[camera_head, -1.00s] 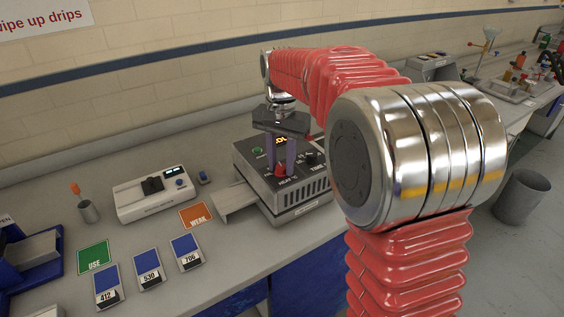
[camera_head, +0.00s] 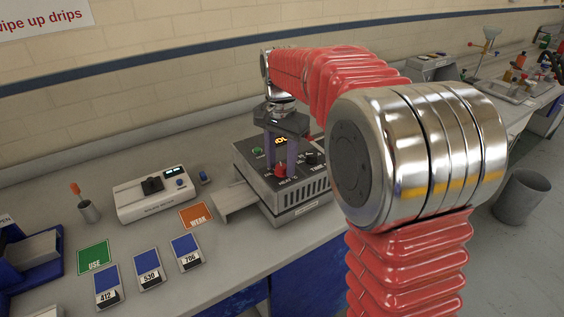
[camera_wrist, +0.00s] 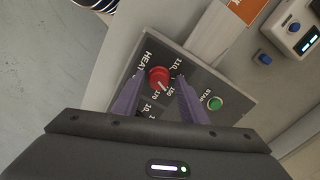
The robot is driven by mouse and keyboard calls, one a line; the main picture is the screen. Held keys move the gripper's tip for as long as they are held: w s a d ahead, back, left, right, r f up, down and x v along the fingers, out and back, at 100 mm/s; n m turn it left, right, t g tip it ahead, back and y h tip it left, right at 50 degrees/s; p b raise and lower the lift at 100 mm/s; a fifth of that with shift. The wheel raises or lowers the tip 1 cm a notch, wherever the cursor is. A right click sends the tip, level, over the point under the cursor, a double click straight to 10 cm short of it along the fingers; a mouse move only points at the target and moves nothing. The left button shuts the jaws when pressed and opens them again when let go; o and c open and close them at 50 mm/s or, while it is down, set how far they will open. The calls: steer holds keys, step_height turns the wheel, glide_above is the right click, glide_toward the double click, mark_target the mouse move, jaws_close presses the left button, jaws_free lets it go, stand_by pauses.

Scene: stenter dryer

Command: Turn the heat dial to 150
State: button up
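The heat dial is a red knob (camera_head: 281,170) on the sloping front panel of the grey control box (camera_head: 300,205). In the wrist view the knob (camera_wrist: 158,77) has a white mark pointing to the lower right, towards the 150 and 170 labels; the exact reading is too small to tell. My gripper (camera_head: 281,163) is over the box with its two purple fingers pointing down, one on each side of the knob. In the wrist view the fingertips of my gripper (camera_wrist: 161,80) stand apart, with small gaps seeming to show beside the knob.
A green start button (camera_wrist: 214,103) sits beside the dial, and a second, dark knob (camera_head: 311,158) is to its right. A white instrument (camera_head: 155,194), an orange card (camera_head: 198,215) and several blue-topped blocks (camera_head: 186,252) lie on the bench to the left.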

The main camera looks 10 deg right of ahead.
mark_target(281, 166)
steer(key=shift+o, duration=0.8)
steer(key=shift+r, duration=0.1)
step_height(281, 166, up, 14)
steer(key=shift+f, duration=0.25)
